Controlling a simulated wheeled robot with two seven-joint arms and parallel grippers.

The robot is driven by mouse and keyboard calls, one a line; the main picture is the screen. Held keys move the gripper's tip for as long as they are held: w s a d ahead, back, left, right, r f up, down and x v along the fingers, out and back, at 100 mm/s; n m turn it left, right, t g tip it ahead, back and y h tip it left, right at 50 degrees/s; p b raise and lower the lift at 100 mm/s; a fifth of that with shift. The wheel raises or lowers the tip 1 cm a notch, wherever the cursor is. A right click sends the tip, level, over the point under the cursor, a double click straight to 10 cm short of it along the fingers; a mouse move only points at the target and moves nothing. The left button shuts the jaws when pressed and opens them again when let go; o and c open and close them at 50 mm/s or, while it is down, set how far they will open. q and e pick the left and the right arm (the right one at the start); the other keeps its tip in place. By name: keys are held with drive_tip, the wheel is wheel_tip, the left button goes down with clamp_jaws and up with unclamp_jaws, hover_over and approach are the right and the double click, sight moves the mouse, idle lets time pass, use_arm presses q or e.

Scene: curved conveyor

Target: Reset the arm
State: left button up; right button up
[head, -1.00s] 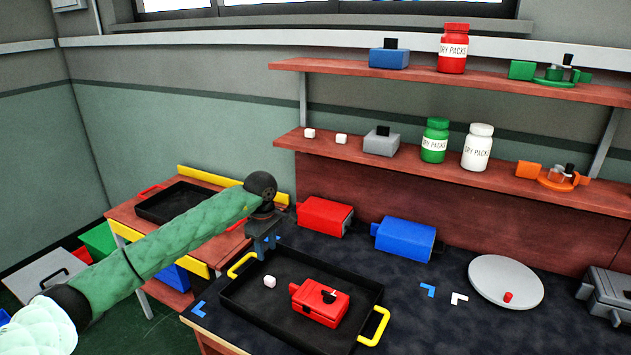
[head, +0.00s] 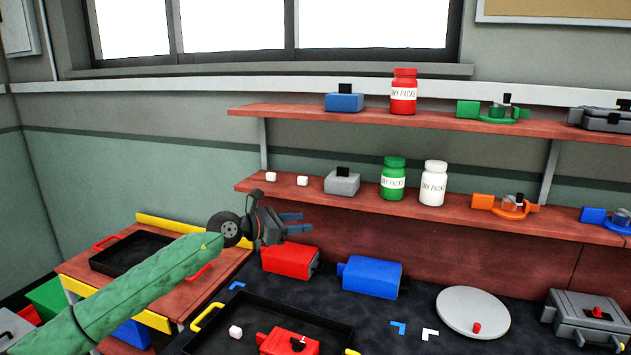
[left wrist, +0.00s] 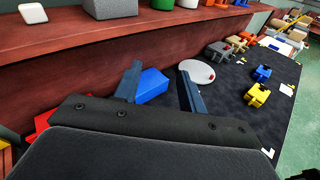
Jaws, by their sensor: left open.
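My left gripper (head: 298,223) comes in from the left on a green-sleeved arm and is open and empty. In the head view it points right, in front of the lower shelf and above the red box (head: 289,261) on the table. In the left wrist view its two fingers (left wrist: 160,92) stand apart with nothing between them touching. The blue box (head: 371,276) lies right of the red box; it also shows beyond the fingers in the left wrist view (left wrist: 152,85). My right gripper is not in view.
A black tray (head: 257,306) on the table holds a white cube and a red part. The lower shelf (head: 330,198) carries bottles and blocks close to my gripper. A grey disc (head: 472,312) and grey case (head: 590,318) stand right. The air above the dark table is clear.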

use_arm(q)
drive_tip(key=s+a+r+n+t+y, duration=0.1)
drive_tip(key=s+a+r+n+t, duration=0.15)
drive_tip(key=r+n+t, duration=0.7)
drive_tip(key=s+a+r+n+t+y, duration=0.1)
drive_tip(key=a+r+n+t+y, duration=0.15)
drive_tip(key=r+n+t, duration=0.65)
drive_tip(key=s+a+f+n+g+y, duration=0.2)
drive_tip(key=a+f+n+g+y, duration=0.35)
drive_tip(key=n, duration=0.65)
drive_tip(key=s+a+f+n+g+y, duration=0.3)
drive_tip(key=f+n+y, duration=0.5)
drive_tip(key=n, duration=0.4)
drive_tip(key=s+d+f+n+g, duration=0.15)
drive_tip(key=s+f+g, duration=0.5)
drive_tip(key=f, duration=0.65)
drive_tip(key=s+f+n+g+h, duration=0.1)
drive_tip(key=s+f+g, duration=0.2)
drive_tip(key=s+f, duration=0.8)
drive_tip(key=s+d+f+n+g+h, duration=0.1)
drive_tip(key=s+f+g+h, duration=0.1)
drive_tip(key=s+f, duration=0.9)
drive_tip(key=s+d+f+n+g+h, duration=0.1)
drive_tip(key=s+f+g, duration=0.3)
drive_tip(key=s+f, duration=0.7)
drive_tip(key=s, duration=0.9)
